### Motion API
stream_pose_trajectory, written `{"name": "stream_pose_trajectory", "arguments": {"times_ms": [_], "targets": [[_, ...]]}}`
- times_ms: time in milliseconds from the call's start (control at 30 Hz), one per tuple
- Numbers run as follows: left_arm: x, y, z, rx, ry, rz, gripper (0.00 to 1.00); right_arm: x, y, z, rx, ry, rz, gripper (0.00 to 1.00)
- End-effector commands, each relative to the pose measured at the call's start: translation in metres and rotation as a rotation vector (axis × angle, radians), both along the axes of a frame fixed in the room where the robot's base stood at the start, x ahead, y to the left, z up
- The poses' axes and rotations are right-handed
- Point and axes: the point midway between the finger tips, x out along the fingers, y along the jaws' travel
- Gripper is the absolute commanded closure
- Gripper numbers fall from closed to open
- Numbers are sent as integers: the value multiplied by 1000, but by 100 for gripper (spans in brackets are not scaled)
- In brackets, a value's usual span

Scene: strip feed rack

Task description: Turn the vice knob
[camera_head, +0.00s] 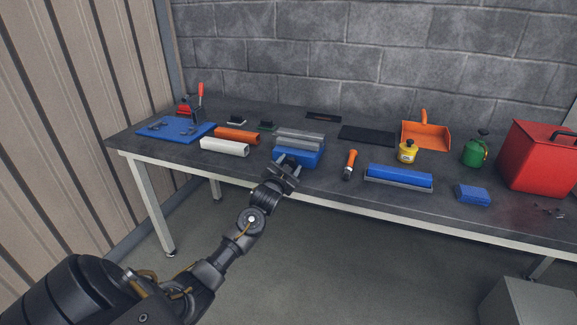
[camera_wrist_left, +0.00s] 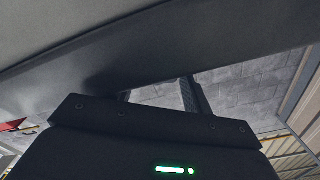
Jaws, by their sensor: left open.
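A blue block with grey ribbed bars on top, which looks like the vice (camera_head: 310,157), stands near the table's front edge in the head view. I cannot make out its knob; my gripper covers part of its front. My left gripper (camera_head: 284,168) is just in front of the blue body, at the table's front edge. It is open, and nothing shows between its fingers. In the left wrist view, the two fingers (camera_wrist_left: 158,95) stand apart, partly hidden by a dark grey surface across the top. I cannot tell whether they touch the vice. My right gripper is not in view.
Left of the vice lie a white block (camera_head: 224,148), an orange block (camera_head: 237,135) and a blue mat (camera_head: 158,132). Right of it are an orange-handled tool (camera_head: 350,162), a blue roller-like bar (camera_head: 399,176) and a yellow bottle (camera_head: 407,152). A red box (camera_head: 540,160) stands far right.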

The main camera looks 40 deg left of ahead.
Motion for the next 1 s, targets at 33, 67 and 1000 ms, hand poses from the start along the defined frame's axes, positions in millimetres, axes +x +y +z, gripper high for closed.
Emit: {"name": "stream_pose_trajectory", "arguments": {"times_ms": [33,67,1000], "targets": [[0,0,0,0,0,0,50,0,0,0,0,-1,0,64],[0,0,0,0,0,0,50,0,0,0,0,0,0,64],[-1,3,4,-274,-92,3,82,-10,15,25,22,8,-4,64]]}}
